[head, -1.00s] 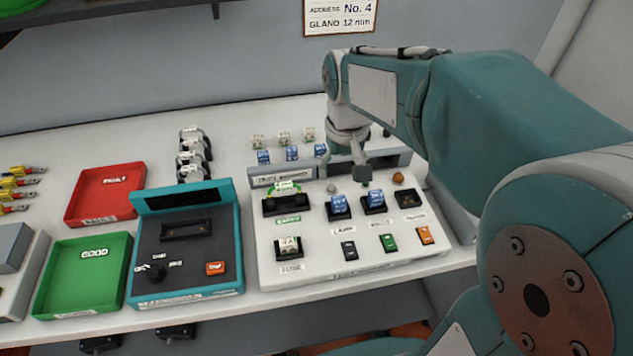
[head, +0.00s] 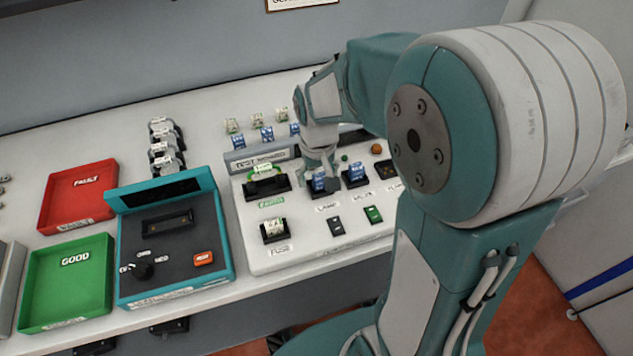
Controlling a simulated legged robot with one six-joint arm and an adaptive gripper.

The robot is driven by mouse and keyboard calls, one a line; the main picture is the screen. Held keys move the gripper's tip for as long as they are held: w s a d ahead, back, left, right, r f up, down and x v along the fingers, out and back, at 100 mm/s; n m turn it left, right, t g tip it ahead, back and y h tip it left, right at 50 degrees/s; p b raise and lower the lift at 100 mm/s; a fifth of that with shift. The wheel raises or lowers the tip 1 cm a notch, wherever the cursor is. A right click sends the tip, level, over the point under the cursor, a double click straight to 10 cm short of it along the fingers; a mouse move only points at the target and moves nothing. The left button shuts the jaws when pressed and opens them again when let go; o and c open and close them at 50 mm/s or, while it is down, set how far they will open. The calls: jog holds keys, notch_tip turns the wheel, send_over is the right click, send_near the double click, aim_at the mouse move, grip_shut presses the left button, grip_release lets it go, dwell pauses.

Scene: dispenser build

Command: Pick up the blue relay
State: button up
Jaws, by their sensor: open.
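In the head view, one blue relay (head: 318,183) sits upright in a black socket above the LAMP label on the white test board (head: 290,253). A second blue relay (head: 353,175) sits in the socket to its right, above the VALVE label. More blue relays, such as this one (head: 267,138), stand in a row behind the board. My gripper (head: 325,176) is open and points down at the LAMP relay, its fingers close to it and partly in front of it. I cannot tell whether they touch it.
A red FAULT tray (head: 82,228) and a green GOOD tray (head: 40,315) lie at left. A teal tester (head: 225,235) with a black knob stands between them and the board. Whitish parts stand behind. My arm covers the board's right side.

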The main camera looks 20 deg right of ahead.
jog(key=shift+d+f, duration=0.4)
jog(key=shift+d, duration=0.15)
jog(key=shift+a, duration=0.45)
jog(key=c, duration=1.1)
jog(key=shift+d, duration=0.15)
jog(key=shift+r, duration=0.35)
notch_tip(320, 180, up, 2)
jog(key=shift+r, duration=0.1)
jog(key=s+d+r, duration=0.2)
jog(key=s+r, duration=0.1)
jog(key=s, duration=0.1)
jog(key=s+d+r, duration=0.2)
jog(key=s+r, duration=0.1)
jog(key=s, duration=0.1)
jog(key=s+d+r, duration=0.3)
jog(key=s+r, duration=0.1)
jog(key=shift+s, duration=0.15)
